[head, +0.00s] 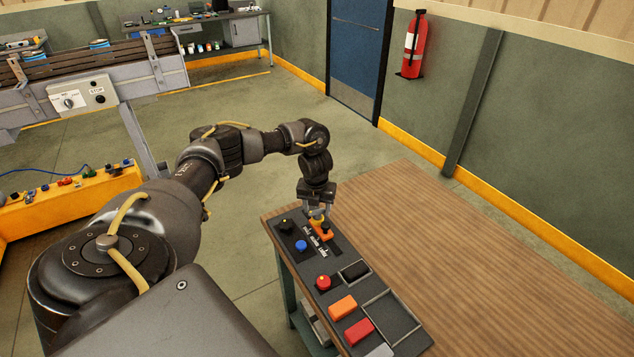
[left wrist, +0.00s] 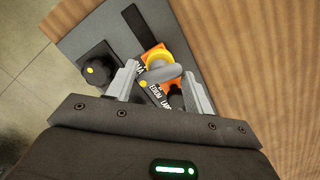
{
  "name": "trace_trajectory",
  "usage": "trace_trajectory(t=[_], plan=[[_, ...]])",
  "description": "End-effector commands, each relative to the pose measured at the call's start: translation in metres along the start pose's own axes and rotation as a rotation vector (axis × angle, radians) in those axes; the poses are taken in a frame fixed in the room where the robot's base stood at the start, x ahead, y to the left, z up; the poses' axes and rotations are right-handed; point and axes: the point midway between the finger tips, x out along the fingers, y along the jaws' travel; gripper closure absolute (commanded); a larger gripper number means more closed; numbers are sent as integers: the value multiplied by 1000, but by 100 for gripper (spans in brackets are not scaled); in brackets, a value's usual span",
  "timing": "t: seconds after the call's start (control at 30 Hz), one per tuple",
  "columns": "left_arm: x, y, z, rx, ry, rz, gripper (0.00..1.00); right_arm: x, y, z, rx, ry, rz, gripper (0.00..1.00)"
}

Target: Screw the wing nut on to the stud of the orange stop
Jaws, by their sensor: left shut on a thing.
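The orange stop (head: 320,233) sits on the dark panel at the near left corner of the wooden table. It also shows in the left wrist view (left wrist: 175,101), partly hidden. My left gripper (head: 317,212) points down over it. Its fingers are closed in on the wing nut (left wrist: 180,58), which shows as a yellow round part with a grey bar between the fingertips. The wing nut is above the orange stop and overlaps it in the picture. The stud is hidden, so I cannot tell how far the nut is on it. My right gripper is not in view.
The wooden table (head: 480,260) is clear to the right.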

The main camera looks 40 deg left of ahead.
Motion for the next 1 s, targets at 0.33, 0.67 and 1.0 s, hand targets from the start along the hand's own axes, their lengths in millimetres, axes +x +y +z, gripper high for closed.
trace_trajectory(t=[0.33,0.67,1.0], plan=[[3,0,1,82,-3,-11,80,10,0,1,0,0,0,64],[2,0,1,584,-6,-72,89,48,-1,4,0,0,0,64],[-1,6,0,638,0,-72,100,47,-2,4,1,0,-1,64]])
